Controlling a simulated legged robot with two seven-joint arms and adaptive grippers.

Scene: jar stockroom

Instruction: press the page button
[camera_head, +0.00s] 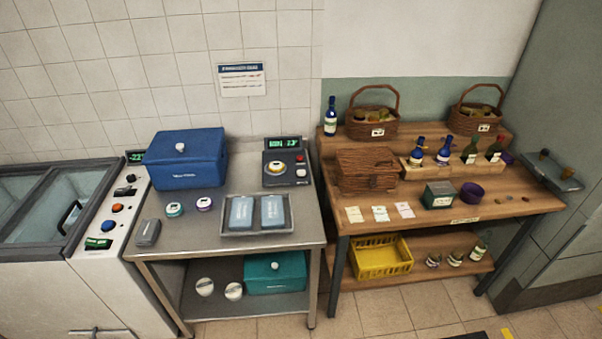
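No button is readably labelled as the page button. A white control panel (123,222) on the left chest freezer carries an orange-red button (117,208), a blue button (108,225), dark switches above them and a green-lit label or display (98,243) below. A dark device (289,181) at the back right of the steel table has a green-lit display (283,143), a round white-topped dial or pad (275,168) and a small red button (300,158). Neither of my grippers is in view, and nothing is seen touching the buttons.
The steel table (230,245) bears a blue box (187,160), two small round items and a tray (257,230) with two blue-grey packs. A wooden table (520,202) to the right holds baskets, bottles and cards. Tiled floor (380,322) in front is mostly clear.

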